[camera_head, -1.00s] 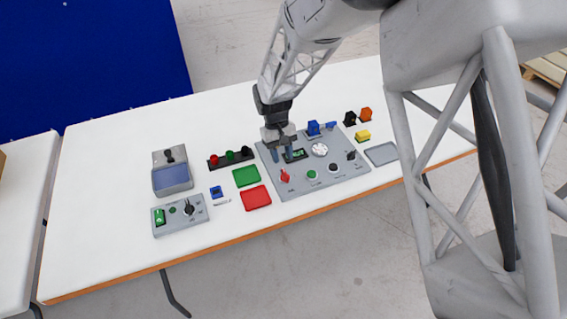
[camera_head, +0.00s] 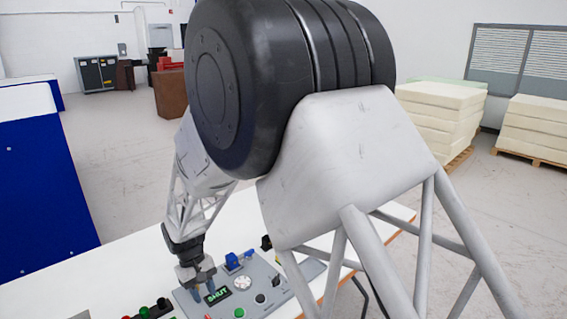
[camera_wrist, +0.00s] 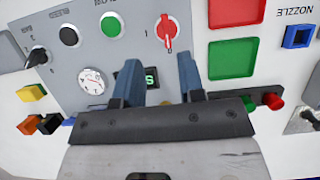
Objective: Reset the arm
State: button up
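My gripper (camera_head: 204,291) hangs fingers-down just above the grey control panel (camera_head: 268,301), beside a small display (camera_head: 219,295) with green letters that read SHUT. In the wrist view its two blue fingers (camera_wrist: 159,82) are apart with nothing between them. The display (camera_wrist: 151,77) shows partly between and behind the fingers. A red rotary switch (camera_wrist: 167,31) stands beyond the fingertips. A round white gauge (camera_wrist: 92,82) lies to the left of them. My arm's large links cover much of the head view.
Red (camera_wrist: 236,11) and green (camera_wrist: 232,57) trays lie right of the panel in the wrist view, with a blue block (camera_wrist: 298,36) farther right. Yellow (camera_wrist: 31,93) and orange (camera_wrist: 27,125) pieces are at left. Foam stacks (camera_head: 440,112) stand on pallets behind.

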jog(key=s+d+r+m+t+y, duration=0.1)
jog(key=s+d+r+m, duration=0.1)
jog(key=d+r, duration=0.9)
jog(key=s+d+r+m+t+y, duration=0.1)
jog(key=s+d+r+m+y, duration=0.1)
jog(key=d+r, duration=0.9)
jog(key=s+d+r+m+t, duration=0.3)
jog(key=s+d+m, duration=0.2)
jog(key=s+d, duration=1.5)
jog(key=shift+d+t, duration=0.4)
jog(key=shift+d, duration=0.75)
